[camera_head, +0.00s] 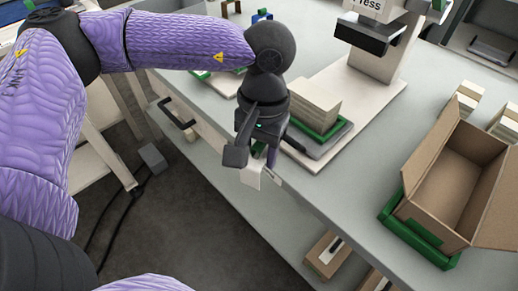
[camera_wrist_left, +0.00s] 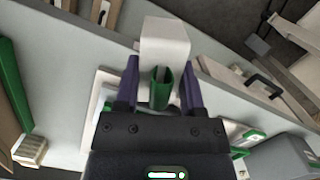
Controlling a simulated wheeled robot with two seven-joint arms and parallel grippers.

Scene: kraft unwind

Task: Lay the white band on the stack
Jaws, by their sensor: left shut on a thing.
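My left gripper (camera_head: 256,160) hangs at the bench's front edge, left of and in front of the stack. It is shut on the white band (camera_head: 252,175), which hangs below the fingers. In the left wrist view, the white band (camera_wrist_left: 165,42) sticks out beyond the fingertips of the left gripper (camera_wrist_left: 160,82), and a curved green piece (camera_wrist_left: 160,90) shows between the fingers. The stack (camera_head: 315,103) of pale sheets lies on a green-edged tray (camera_head: 325,131), apart from the band. The stack cannot be made out in the wrist view. My right gripper is not in view.
A press (camera_head: 372,40) on a pale base stands behind the stack. An open cardboard box (camera_head: 455,175) sits in a green holder (camera_head: 420,238) at the right. Pale blocks (camera_head: 503,125) lie beyond it. A drawer handle (camera_head: 178,115) juts from the bench's front.

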